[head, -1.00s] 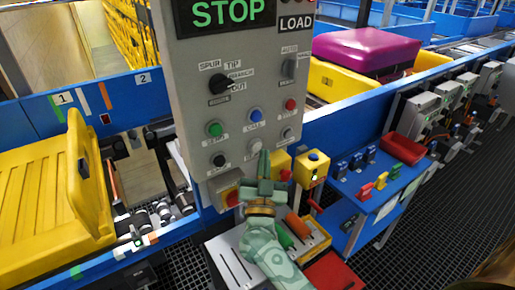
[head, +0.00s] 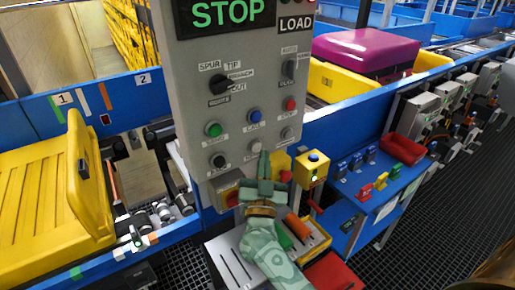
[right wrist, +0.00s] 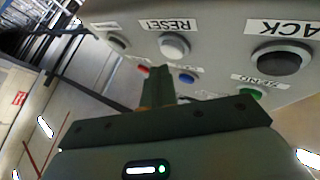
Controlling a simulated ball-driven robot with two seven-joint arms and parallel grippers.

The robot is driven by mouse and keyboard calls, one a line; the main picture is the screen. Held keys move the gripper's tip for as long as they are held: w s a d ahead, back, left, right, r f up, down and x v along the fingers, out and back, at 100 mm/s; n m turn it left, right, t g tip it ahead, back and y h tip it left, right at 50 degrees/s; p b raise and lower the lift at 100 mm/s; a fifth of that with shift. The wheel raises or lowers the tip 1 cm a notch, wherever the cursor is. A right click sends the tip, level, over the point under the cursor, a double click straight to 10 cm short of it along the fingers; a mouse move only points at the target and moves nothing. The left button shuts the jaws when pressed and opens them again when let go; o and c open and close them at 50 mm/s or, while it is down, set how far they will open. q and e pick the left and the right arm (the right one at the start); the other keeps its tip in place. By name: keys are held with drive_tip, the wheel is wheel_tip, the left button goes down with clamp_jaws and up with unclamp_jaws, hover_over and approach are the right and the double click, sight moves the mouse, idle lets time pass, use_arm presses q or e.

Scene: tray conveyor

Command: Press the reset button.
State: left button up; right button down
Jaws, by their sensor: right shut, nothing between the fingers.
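The reset button (head: 255,146) is a pale round button in the lower middle of the grey control panel (head: 195,70). In the right wrist view the reset button (right wrist: 174,46) shows upside down under its RESET label. My right gripper (head: 264,157) is shut and empty, in front of the panel's lower part. Its fingertips appear just below and right of the button in the head view. In the right wrist view the shut fingers (right wrist: 157,75) point at the panel close beside the button. Contact cannot be told. My left gripper is not in view.
Close neighbours on the panel are a black button (right wrist: 281,60), a green button (head: 214,129), a blue button (head: 255,117) and a red button (head: 290,104). A yellow box with a blue button (head: 313,168) stands right of my gripper. A yellow tray (head: 50,200) lies at left.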

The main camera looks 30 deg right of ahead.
drive_tip(key=shift+w, duration=0.15)
idle(0.8)
drive_tip(key=shift+w, duration=0.3)
drive_tip(key=shift+w+a, duration=0.1)
drive_tip(key=shift+w, duration=0.35)
idle(0.6)
drive_tip(key=shift+s, duration=0.15)
drive_tip(key=shift+s+p, duration=0.65)
drive_tip(key=shift+s, duration=0.1)
drive_tip(key=shift+s, duration=0.1)
